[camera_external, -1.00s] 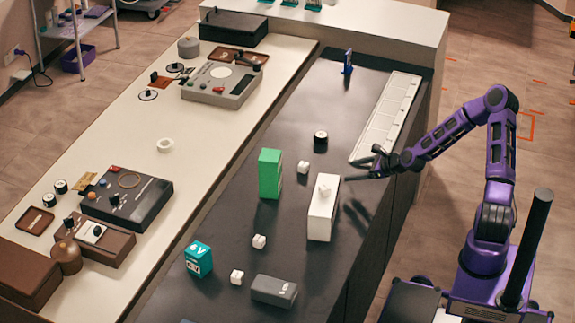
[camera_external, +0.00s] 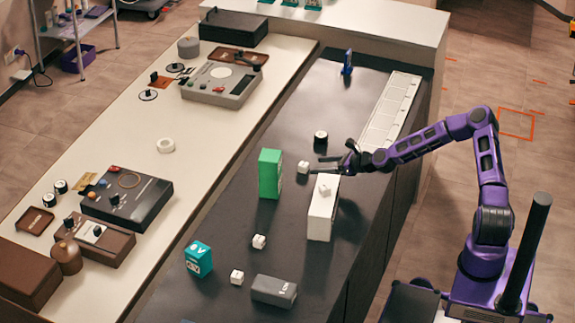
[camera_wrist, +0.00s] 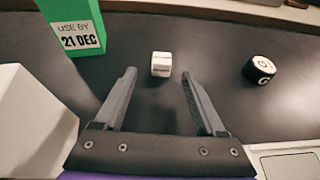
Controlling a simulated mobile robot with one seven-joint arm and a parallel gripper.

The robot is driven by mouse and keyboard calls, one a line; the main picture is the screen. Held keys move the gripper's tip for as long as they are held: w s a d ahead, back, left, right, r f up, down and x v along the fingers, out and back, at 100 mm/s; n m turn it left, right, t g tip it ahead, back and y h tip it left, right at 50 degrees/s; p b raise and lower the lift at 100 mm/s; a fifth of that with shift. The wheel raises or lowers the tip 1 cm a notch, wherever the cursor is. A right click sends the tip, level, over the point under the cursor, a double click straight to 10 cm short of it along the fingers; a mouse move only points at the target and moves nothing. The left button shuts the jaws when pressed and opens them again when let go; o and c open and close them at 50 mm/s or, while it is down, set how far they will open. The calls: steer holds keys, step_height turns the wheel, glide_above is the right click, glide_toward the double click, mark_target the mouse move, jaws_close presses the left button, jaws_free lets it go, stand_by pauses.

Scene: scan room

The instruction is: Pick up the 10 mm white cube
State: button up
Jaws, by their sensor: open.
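A small white cube (camera_external: 303,167) sits on the dark counter, right of the green box. In the wrist view this cube (camera_wrist: 161,64) lies just beyond and between my fingertips, with dark marks on its face. My gripper (camera_external: 315,166) is open and empty, its fingers pointing left at the cube from the right. In the wrist view my gripper (camera_wrist: 159,74) shows both fingers apart. I cannot tell sizes.
A white block (camera_external: 322,216) stands close below my gripper. A black-and-white round piece (camera_external: 320,138) sits behind. A teal box (camera_external: 199,259) and grey box (camera_external: 274,291) stand in front.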

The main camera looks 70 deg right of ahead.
mark_target(306, 165)
steer(key=shift+r+b+x, duration=0.15)
steer(key=shift+x, duration=1.5)
steer(key=shift+r+b+x, duration=0.15)
steer(key=shift+x, duration=1.5)
steer(key=shift+d, duration=0.15)
jaws_close()
